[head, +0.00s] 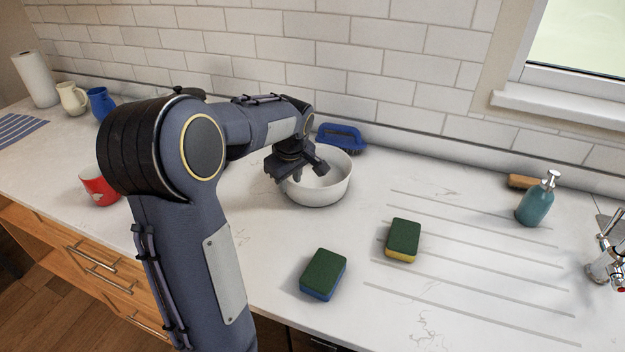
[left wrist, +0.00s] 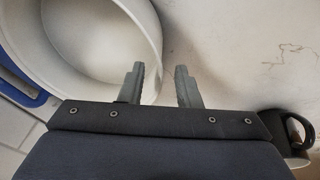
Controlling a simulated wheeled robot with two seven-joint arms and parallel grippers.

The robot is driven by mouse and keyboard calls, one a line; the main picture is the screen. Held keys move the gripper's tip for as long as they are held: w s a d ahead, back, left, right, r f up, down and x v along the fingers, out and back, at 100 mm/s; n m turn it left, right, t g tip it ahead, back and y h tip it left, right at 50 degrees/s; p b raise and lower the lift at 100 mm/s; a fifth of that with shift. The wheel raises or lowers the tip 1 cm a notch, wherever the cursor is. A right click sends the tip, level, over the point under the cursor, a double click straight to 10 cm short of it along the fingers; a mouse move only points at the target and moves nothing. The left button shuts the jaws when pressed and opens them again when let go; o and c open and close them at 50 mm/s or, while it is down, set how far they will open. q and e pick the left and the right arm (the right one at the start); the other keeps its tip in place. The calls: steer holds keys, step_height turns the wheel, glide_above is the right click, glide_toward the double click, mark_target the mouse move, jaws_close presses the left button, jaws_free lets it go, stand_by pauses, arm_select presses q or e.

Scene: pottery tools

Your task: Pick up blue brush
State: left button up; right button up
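The blue brush (head: 342,136) lies on the counter behind the white bowl (head: 322,190), near the backsplash, with its blue loop handle up and dark bristles below. Part of its blue handle shows at the left edge of the left wrist view (left wrist: 24,82). My left gripper (head: 297,168) is over the left side of the bowl, to the left of and nearer than the brush. My right gripper is not in view.
Two sponges (head: 323,270) (head: 404,237) lie in front of the bowl. A teal soap bottle (head: 535,205), a wooden brush (head: 522,181) and a faucet (head: 606,255) are at right. A red mug (head: 98,188) stands at left.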

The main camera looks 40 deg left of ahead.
mark_target(290, 185)
arm_select(q)
steer(key=x, duration=0.4)
jaws_close()
stand_by(1.3)
steer(key=shift+w, duration=0.1)
